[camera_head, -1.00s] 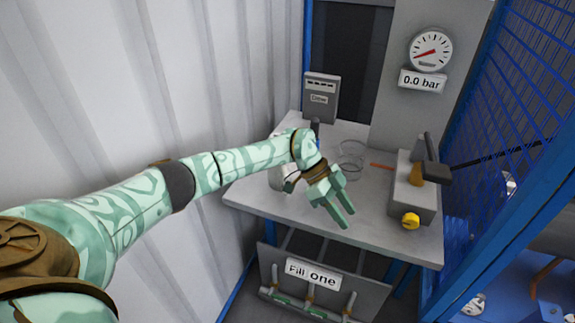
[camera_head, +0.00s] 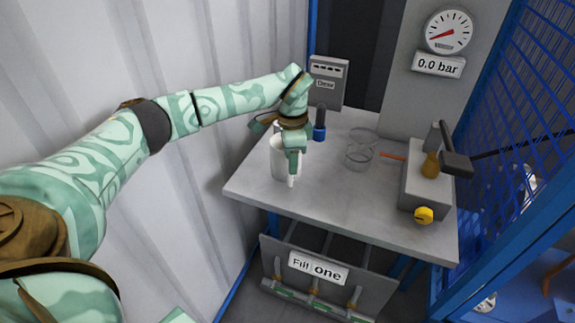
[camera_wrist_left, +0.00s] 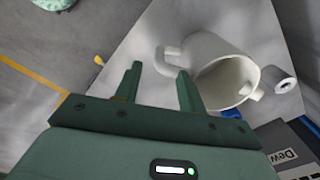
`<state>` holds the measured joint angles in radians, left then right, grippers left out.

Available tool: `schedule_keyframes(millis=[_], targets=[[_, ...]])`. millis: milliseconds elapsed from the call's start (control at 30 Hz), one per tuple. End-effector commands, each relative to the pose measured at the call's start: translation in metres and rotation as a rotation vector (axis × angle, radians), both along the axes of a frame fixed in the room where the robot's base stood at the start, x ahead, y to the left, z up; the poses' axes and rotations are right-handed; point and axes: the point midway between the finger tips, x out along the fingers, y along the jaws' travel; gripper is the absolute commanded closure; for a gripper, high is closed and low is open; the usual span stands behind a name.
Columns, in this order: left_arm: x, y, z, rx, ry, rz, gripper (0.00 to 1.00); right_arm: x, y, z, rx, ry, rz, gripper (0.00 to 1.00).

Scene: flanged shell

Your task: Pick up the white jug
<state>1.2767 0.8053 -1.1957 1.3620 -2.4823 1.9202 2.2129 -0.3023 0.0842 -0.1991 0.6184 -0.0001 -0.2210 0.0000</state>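The white jug (camera_head: 279,166) stands on the grey table near its left edge, partly hidden by my left gripper (camera_head: 292,172). In the left wrist view the jug (camera_wrist_left: 222,62) shows its open mouth, with its handle (camera_wrist_left: 168,62) pointing toward the gripper. My left gripper (camera_wrist_left: 160,68) is open there, its two fingers apart with nothing held. The handle lies just past the fingertips, roughly between them; I cannot tell if they touch. My right gripper is not in view.
On the table (camera_head: 325,192) are a glass beaker (camera_head: 361,152), a blue-based dark object (camera_head: 320,128) and a grey block with a yellow knob (camera_head: 424,215). A box (camera_head: 328,82) stands at the back. Blue mesh (camera_head: 520,100) bounds the right; the front middle is clear.

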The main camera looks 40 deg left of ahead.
Motion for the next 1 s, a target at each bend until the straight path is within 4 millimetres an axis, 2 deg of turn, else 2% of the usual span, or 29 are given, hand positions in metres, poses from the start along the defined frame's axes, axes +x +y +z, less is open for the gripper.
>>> schedule_keyframes(millis=[133,333,567,600,733,1000], targets=[[-0.001,0.0,-0.015,-0.001,0.002,-0.001,0.6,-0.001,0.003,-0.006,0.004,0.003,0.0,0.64],[-0.003,0.001,-0.049,-0.001,0.005,-0.001,0.6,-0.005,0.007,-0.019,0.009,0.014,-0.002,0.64],[-0.002,0.001,-0.051,-0.001,-0.001,-0.001,0.6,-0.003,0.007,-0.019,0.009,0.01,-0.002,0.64],[-0.002,0.001,-0.051,-0.001,-0.001,-0.001,0.63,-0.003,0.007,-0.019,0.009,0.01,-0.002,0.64],[-0.002,0.001,-0.051,-0.001,-0.001,-0.001,0.99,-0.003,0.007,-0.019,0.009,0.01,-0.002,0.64],[-0.002,0.001,-0.05,0.0,-0.003,-0.001,1.0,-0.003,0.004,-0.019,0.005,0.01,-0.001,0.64]])
